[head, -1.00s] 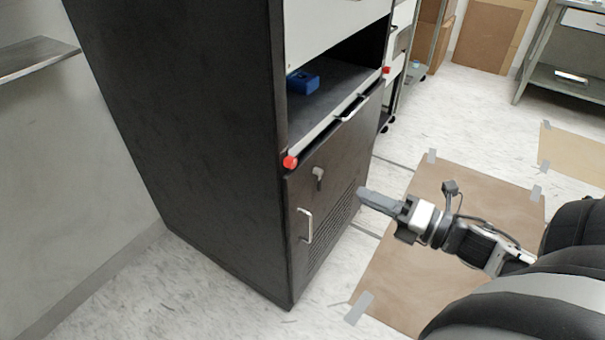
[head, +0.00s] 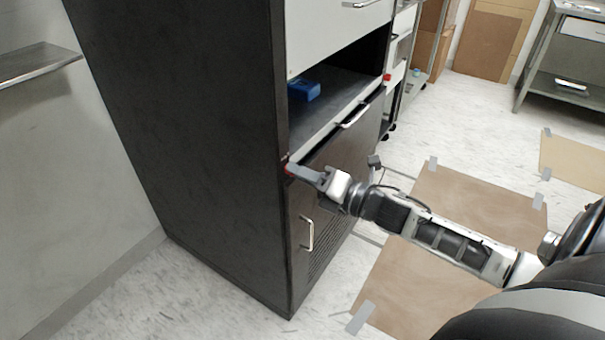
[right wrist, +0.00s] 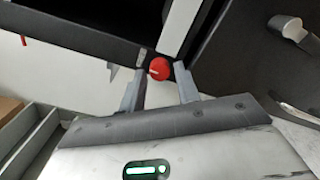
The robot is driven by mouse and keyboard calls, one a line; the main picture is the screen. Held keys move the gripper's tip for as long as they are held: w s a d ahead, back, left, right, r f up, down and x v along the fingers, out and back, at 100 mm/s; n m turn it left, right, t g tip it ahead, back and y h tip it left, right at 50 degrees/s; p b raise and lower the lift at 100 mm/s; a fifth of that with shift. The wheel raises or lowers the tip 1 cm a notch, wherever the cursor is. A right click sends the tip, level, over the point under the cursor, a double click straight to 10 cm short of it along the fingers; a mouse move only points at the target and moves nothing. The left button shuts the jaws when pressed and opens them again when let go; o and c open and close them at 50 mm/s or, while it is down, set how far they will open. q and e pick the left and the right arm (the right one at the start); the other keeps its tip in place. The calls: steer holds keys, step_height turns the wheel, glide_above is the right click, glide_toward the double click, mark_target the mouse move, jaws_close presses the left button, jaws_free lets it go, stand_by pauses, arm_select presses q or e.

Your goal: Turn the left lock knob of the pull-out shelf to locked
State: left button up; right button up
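The left lock knob (head: 287,169) is red and sits at the left front corner of the pull-out shelf (head: 328,122), mostly hidden by my right gripper in the head view. My right gripper (head: 295,170) reaches it from the right. In the right wrist view the red knob (right wrist: 159,68) shows between the two fingertips of the open gripper (right wrist: 157,80), with a gap on either side. A pale mark shows on the knob's face. My left gripper is not in view.
A blue object (head: 304,91) lies on the shelf. A second red knob (head: 387,77) is at the shelf's right end. Below is a dark cabinet door with a handle (head: 308,234). Open floor with brown taped mats (head: 455,215) lies to the right.

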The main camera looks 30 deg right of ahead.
steer(key=shift+w+a, duration=0.1)
steer(key=shift+w, duration=0.05)
jaws_close()
